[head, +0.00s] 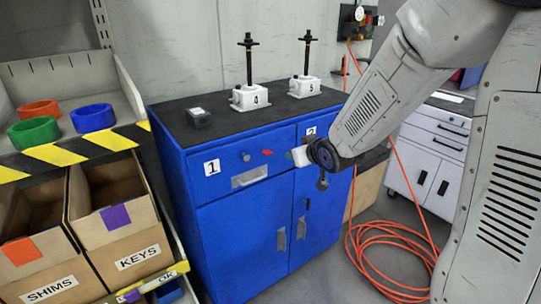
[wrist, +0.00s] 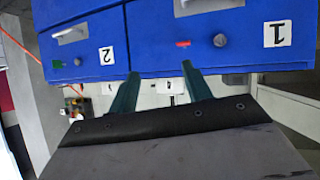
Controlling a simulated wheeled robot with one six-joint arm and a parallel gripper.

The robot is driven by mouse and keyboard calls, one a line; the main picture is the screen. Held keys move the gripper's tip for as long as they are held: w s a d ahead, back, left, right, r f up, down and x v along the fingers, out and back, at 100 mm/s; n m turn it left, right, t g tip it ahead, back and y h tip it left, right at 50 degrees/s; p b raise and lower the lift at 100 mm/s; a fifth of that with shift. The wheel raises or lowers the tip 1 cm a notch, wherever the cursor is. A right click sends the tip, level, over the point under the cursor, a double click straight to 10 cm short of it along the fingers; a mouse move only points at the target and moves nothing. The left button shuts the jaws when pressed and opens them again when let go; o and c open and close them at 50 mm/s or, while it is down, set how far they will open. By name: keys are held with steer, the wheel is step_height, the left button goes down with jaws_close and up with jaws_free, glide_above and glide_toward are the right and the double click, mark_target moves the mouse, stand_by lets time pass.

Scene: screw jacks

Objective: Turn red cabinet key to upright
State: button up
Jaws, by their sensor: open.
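The red key (head: 267,152) sits on the front of the blue cabinet (head: 240,215), to the right of the label 1 and a grey round knob. In the wrist view the red key (wrist: 183,44) shows as a short bar lying roughly sideways, not upright. My gripper (head: 290,156) is in front of the cabinet's upper part, to the right of the red key in the head view. In the wrist view my gripper (wrist: 160,72) has two teal fingers spread apart with nothing between them; the red key is beyond the fingertips, near the right one.
A grey knob (wrist: 220,40) is beside the red key. A small green piece (wrist: 58,64) is near the label 2. Shelving with bins (head: 120,215) is at left; an orange hose (head: 385,245) lies at right.

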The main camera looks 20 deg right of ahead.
mark_target(267, 153)
steer(key=w+a+f+t+y, duration=0.2)
steer(key=w+f, duration=0.1)
steer(key=w, duration=0.3)
steer(key=w+a+f+n+t+y, duration=0.1)
steer(key=w+a+f+t+y, duration=0.2)
steer(key=w, duration=0.3)
steer(key=shift+f, duration=0.4)
steer(key=shift+a, duration=0.1)
steer(key=shift+n, duration=0.3)
steer(key=c, duration=1)
